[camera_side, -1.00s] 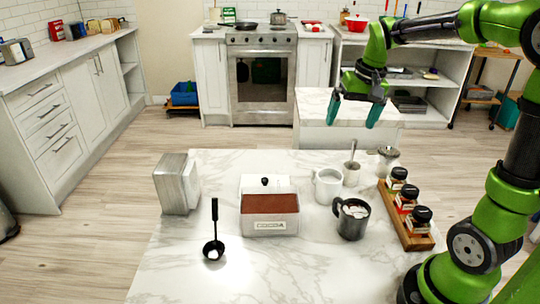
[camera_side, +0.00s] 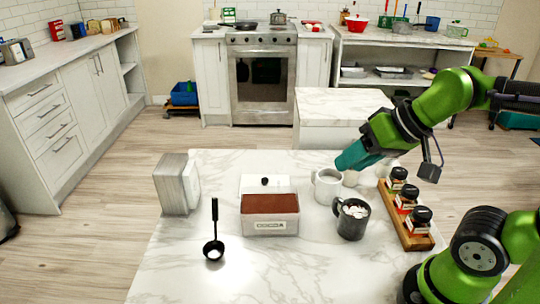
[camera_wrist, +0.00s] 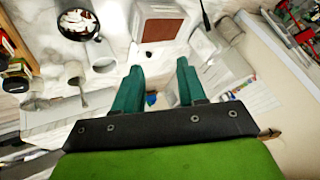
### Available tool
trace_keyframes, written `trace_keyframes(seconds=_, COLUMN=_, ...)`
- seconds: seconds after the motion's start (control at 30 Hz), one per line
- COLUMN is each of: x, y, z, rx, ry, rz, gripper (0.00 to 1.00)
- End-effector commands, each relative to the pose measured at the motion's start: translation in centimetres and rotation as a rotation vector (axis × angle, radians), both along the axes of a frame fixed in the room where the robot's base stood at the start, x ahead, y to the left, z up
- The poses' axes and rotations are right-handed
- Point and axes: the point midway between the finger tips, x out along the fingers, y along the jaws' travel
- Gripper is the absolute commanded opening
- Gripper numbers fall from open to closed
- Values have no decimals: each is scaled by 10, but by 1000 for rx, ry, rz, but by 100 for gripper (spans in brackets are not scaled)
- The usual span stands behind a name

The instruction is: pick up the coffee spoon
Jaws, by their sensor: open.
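My gripper (camera_side: 350,160) has teal fingers. It is tilted over the back of the marble table, behind the white mug (camera_side: 327,187). In the wrist view my gripper (camera_wrist: 160,67) is open, with nothing between its fingers. A small white cup (camera_wrist: 73,72) with a thin spoon handle (camera_wrist: 82,98) shows left of the fingers in the wrist view; in the side view my gripper mostly hides it. A black ladle-like spoon (camera_side: 214,232) lies at the table's front left, well apart from my gripper. I cannot tell which of the two is the coffee spoon.
A dark mug (camera_side: 351,222) with white pieces stands in front of the white mug. A cocoa box (camera_side: 270,227) stands mid-table and a napkin holder (camera_side: 173,186) at the left. A wooden rack (camera_side: 416,238) with several jars stands at the right.

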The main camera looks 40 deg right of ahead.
Motion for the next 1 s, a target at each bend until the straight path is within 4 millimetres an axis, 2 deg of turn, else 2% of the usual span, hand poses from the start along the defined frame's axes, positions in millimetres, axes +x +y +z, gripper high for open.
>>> trace_keyframes(seconds=0.23, x=1, y=-2, z=0, rx=-1, ry=2, rz=-8, gripper=41)
trace_keyframes(seconds=0.3, x=3, y=-7, z=-7, rx=0, ry=30, rz=-28, gripper=41)
trace_keyframes(seconds=0.37, x=9, y=-14, z=-11, rx=2, ry=60, rz=-55, gripper=41)
trace_keyframes(seconds=0.47, x=31, y=-36, z=-10, rx=-10, ry=118, rz=-112, gripper=41)
trace_keyframes(seconds=0.67, x=84, y=-105, z=-7, rx=-114, ry=284, rz=-87, gripper=41)
trace_keyframes(seconds=0.8, x=113, y=-164, z=-12, rx=-190, ry=409, rz=13, gripper=41)
trace_keyframes(seconds=0.9, x=127, y=-205, z=-17, rx=-237, ry=492, rz=115, gripper=41)
trace_keyframes(seconds=1.0, x=136, y=-237, z=-18, rx=-275, ry=552, rz=240, gripper=41)
